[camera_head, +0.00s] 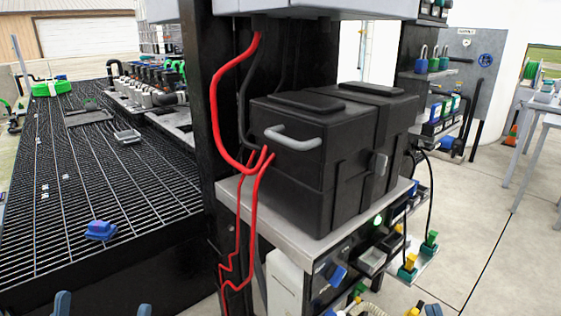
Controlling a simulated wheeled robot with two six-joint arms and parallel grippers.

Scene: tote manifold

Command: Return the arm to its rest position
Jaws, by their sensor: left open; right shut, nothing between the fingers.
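The two blue-grey fingertips of my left gripper (103,307) poke up at the bottom left edge. They are spread wide apart with nothing seen between them. The rest of that gripper and its arm are below the picture.
A black case (330,180) with a grey handle sits on a metal shelf (238,192). Red cables (215,105) hang by a dark post (197,80). A manifold row (150,85) stands at the back left. Open floor (490,230) lies at right.

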